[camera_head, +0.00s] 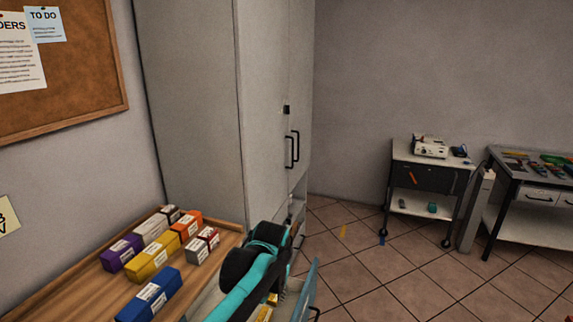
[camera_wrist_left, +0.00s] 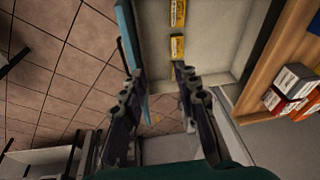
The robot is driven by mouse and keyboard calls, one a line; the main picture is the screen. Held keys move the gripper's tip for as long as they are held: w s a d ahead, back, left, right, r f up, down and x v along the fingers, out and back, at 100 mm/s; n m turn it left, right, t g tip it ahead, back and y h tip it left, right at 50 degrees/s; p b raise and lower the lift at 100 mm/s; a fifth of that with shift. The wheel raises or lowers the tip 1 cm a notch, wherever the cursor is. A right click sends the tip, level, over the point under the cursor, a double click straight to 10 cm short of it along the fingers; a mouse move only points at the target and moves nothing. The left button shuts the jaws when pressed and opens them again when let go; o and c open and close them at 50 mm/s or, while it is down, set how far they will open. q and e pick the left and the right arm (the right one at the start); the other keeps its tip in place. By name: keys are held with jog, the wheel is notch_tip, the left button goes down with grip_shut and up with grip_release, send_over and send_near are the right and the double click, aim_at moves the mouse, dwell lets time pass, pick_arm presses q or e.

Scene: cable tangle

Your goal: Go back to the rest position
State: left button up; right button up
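My left arm, teal and black, comes in at the bottom middle of the head view, and its gripper end (camera_head: 268,242) is above an open drawer beside the wooden counter. In the left wrist view the two dark fingers of the left gripper (camera_wrist_left: 161,75) are spread apart with nothing visibly held. They point toward the drawer, whose blue front (camera_wrist_left: 127,32) lies close to the left finger; whether they touch cannot be told. Inside the drawer are yellow boxes (camera_wrist_left: 178,46). My right gripper is in neither view.
The counter (camera_head: 75,301) carries several labelled boxes, among them a purple one (camera_head: 121,253) and a blue one (camera_head: 150,295). A tall grey cabinet (camera_head: 200,110) stands behind it. A small cart (camera_head: 428,178) and a tool table (camera_head: 538,172) are at the right.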

pick_arm(q)
jog(key=s+a+f+n+t, duration=0.1)
jog(key=s+a+t, duration=0.1)
jog(key=s+a, duration=0.5)
jog(key=s+a+n+t, duration=0.1)
jog(key=s+a, duration=0.6)
jog(key=s, duration=0.7)
jog(key=shift+s+f+n+t, duration=0.3)
jog(key=shift+f+t, duration=0.1)
jog(key=shift+t, duration=0.2)
